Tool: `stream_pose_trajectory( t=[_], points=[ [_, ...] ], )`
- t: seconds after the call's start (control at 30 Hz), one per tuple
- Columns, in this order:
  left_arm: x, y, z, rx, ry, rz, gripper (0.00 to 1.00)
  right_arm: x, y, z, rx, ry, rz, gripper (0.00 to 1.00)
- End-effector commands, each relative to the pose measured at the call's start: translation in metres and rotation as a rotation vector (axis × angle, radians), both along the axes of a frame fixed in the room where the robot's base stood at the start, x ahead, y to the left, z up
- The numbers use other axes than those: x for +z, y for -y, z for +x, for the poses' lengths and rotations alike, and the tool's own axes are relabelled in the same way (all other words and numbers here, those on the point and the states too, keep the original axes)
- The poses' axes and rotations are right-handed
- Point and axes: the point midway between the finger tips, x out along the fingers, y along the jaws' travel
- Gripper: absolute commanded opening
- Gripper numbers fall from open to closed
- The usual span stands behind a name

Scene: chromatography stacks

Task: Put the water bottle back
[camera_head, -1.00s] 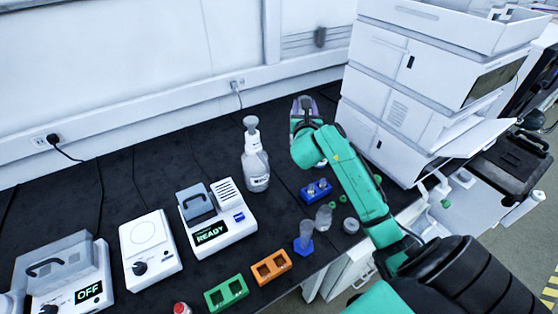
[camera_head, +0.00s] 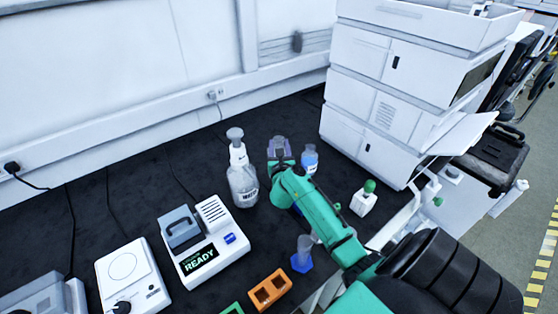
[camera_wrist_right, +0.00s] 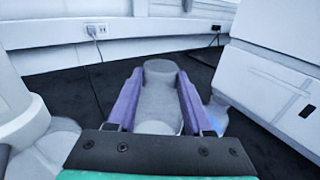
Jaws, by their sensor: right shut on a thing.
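A clear bottle with a white spray-type top and a label reading WATER (camera_head: 242,190) stands upright on the black bench, left of my right gripper. My right gripper (camera_head: 279,148) has purple fingers and is over the bench beside it. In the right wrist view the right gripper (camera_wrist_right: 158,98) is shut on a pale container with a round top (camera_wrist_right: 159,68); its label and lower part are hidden. A smaller bottle with a blue band (camera_head: 309,160) stands just right of the gripper. My left gripper is not in view.
A white instrument stack (camera_head: 375,120) stands close on the right. A white READY device (camera_head: 195,262), an orange block (camera_head: 270,288), a blue-based holder (camera_head: 301,262) and a green-capped bottle (camera_head: 364,202) are nearer. Bare black bench lies to the back left.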

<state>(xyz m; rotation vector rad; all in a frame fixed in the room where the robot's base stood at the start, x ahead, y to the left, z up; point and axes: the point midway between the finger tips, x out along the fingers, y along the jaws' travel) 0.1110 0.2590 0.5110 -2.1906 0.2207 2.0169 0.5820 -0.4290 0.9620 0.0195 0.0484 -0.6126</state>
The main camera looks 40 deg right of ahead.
Motion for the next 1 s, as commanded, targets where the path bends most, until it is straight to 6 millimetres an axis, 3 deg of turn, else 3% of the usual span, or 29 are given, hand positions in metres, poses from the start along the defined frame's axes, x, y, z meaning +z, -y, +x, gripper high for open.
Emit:
stream_pose_trajectory(
  t=[0.27, 0.63, 0.67, 0.7, 0.73, 1.0],
  points=[
    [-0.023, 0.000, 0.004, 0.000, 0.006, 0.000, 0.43, -0.045, 0.000, 0.001, 0.000, 0.004, -0.001, 0.00],
    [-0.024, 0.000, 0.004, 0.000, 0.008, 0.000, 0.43, -0.050, 0.000, 0.001, 0.000, 0.005, -0.001, 0.00],
    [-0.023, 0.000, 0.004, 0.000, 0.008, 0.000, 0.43, -0.050, 0.000, 0.000, 0.000, 0.002, 0.000, 0.59],
    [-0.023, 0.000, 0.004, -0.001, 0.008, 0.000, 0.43, -0.050, 0.000, 0.000, 0.000, 0.002, 0.000, 0.74],
    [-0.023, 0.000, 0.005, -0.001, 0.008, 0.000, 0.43, -0.050, 0.000, 0.000, 0.000, 0.002, 0.000, 0.81],
    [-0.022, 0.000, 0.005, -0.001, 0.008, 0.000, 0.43, -0.049, 0.000, 0.000, -0.001, 0.002, -0.001, 0.81]
  ],
)
